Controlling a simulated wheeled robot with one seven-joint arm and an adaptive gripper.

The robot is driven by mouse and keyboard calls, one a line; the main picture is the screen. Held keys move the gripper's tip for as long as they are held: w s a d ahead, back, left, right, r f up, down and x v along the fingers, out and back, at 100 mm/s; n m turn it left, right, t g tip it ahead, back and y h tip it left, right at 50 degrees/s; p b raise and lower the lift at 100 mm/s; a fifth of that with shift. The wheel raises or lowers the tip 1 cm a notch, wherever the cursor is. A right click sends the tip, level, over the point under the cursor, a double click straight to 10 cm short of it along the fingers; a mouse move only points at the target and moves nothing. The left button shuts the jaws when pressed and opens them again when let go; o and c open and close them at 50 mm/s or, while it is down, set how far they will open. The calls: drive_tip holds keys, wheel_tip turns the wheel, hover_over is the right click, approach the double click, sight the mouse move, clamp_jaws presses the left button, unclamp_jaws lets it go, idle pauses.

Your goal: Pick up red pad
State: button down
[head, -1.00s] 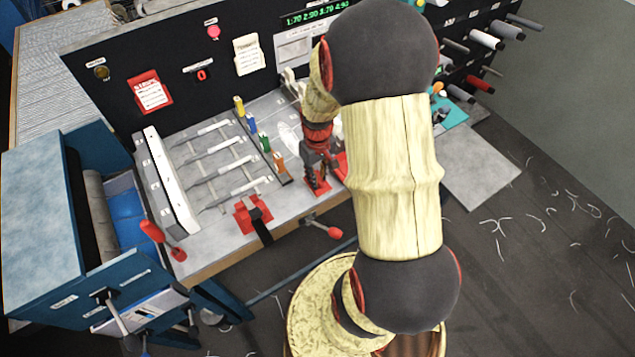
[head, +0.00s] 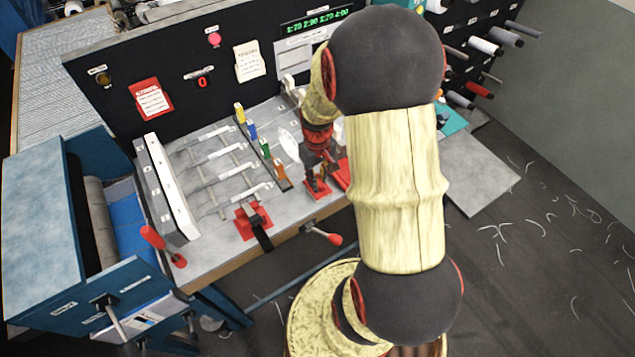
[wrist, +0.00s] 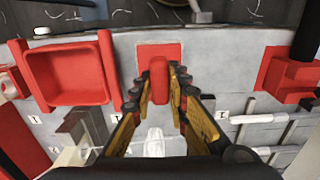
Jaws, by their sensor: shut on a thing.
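The red pad (wrist: 160,82) is a small rounded red block. In the wrist view it is between the two fingers of my gripper (wrist: 161,90), which is shut on it. A flat red square (wrist: 158,49) lies behind it on the grey worktop; I cannot tell whether the pad still touches this square. In the head view my gripper (head: 316,172) points down at the bench's front edge. The pad is hard to make out there, with red showing under the fingers.
In the wrist view, a red tray (wrist: 72,82) is to the left and a red clamp fixture (wrist: 290,74) to the right. In the head view, the grey worktop (head: 205,252) holds several white levers and coloured pegs. A blue cabinet (head: 60,240) stands at the left.

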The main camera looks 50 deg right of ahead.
drive_tip(key=s+a+r+p, duration=0.2)
drive_tip(key=s+a+r, duration=0.6)
drive_tip(key=s+r, duration=0.3)
drive_tip(key=shift+s+a+r, duration=0.15)
drive_tip(key=shift+a, duration=0.1)
drive_tip(key=c, duration=2.3)
unclamp_jaws()
clamp_jaws()
